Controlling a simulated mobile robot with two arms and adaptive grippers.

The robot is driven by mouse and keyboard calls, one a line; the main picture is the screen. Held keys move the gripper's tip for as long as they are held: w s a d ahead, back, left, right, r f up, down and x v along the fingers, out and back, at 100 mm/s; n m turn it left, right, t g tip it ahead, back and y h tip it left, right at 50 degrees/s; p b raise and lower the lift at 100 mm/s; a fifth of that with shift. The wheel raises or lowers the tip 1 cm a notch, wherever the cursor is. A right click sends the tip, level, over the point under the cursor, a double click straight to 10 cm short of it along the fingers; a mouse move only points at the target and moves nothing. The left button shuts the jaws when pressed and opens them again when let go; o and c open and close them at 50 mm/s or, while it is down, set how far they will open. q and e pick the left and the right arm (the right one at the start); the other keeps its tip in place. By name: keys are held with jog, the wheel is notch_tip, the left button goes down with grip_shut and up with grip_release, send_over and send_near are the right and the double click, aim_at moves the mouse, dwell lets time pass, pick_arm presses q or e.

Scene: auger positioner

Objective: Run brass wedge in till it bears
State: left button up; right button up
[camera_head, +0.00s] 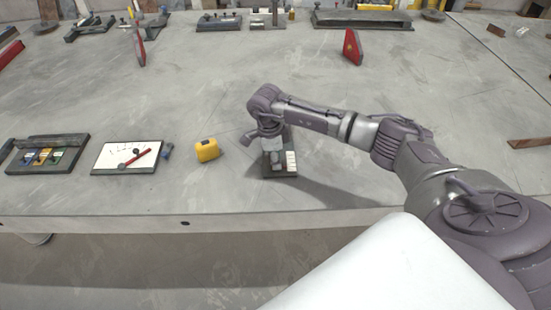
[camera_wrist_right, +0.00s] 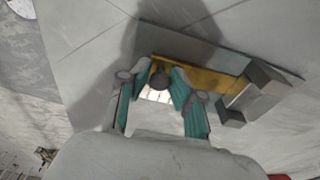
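The brass wedge (camera_wrist_right: 205,80) shows in the right wrist view as a flat gold bar lying along a dark base plate. A dark round knob (camera_wrist_right: 158,78) stands at its left part. My right gripper (camera_wrist_right: 160,75) has its teal-padded fingers on either side of this knob, with the tips very close to it. Whether they touch it cannot be told. In the head view the right gripper (camera_head: 272,158) points down over the dark fixture (camera_head: 285,176), hiding most of it and the wedge. My left gripper is not in view.
Dark blocks (camera_wrist_right: 265,82) stand at the wedge's right end in the wrist view. In the head view a yellow tape measure (camera_head: 207,150), a white gauge board (camera_head: 127,157) and a tray (camera_head: 47,155) lie to the left. The bench behind the fixture is largely clear.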

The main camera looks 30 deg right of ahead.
jog(key=shift+o, duration=0.4)
jog(key=shift+d+f, duration=0.1)
jog(key=shift+f, duration=0.3)
jog(key=shift+w+r+p, duration=0.1)
jog(key=shift+r+p, duration=1.9)
jog(key=shift+r, duration=1.25)
